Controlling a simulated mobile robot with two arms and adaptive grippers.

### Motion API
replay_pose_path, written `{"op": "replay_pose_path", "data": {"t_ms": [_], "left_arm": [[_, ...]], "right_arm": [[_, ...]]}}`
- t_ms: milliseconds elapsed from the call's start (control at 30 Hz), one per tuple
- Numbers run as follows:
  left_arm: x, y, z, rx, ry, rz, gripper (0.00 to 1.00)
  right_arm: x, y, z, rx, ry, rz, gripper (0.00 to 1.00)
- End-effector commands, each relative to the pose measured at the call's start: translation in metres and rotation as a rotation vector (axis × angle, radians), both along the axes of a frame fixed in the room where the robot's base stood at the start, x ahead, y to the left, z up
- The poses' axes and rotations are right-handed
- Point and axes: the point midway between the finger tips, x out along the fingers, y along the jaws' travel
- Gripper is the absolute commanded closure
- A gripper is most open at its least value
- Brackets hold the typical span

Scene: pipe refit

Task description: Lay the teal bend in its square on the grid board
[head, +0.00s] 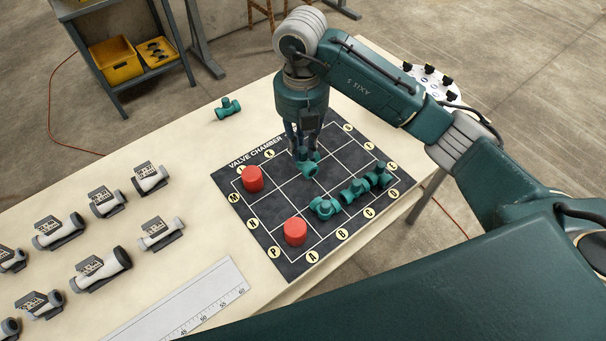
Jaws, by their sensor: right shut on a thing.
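My right gripper (303,148) reaches down over the grid board (263,207), near the board's middle. It is shut on a teal fitting, which looks like the teal bend (309,170). The fingers hide the upper part of the bend. The bend is at or just above the board; I cannot tell whether it touches. The dark board has white grid lines and lettered yellow discs along its edges. My left gripper is not in view.
Several teal fittings (324,208) stand in a row on the board's right side. Red cylinders stand on the board at its left (252,179) and front (295,232). Another teal fitting (228,108) lies off the board. Grey-white fittings (102,268) and a ruler (190,305) lie left.

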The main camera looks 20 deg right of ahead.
Motion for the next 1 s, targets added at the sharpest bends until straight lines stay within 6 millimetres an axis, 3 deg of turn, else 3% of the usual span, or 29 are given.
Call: {"op": "replay_pose_path", "data": {"t_ms": [200,633,1000], "left_arm": [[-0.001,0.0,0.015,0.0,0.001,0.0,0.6],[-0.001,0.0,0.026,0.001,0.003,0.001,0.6],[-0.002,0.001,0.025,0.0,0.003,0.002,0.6]], "right_arm": [[-0.001,0.0,-0.049,-0.001,0.003,0.0,1.0],[-0.001,0.0,-0.101,0.0,0.003,0.001,1.0],[0.0,0.0,-0.11,0.0,-0.001,0.003,1.0]]}}
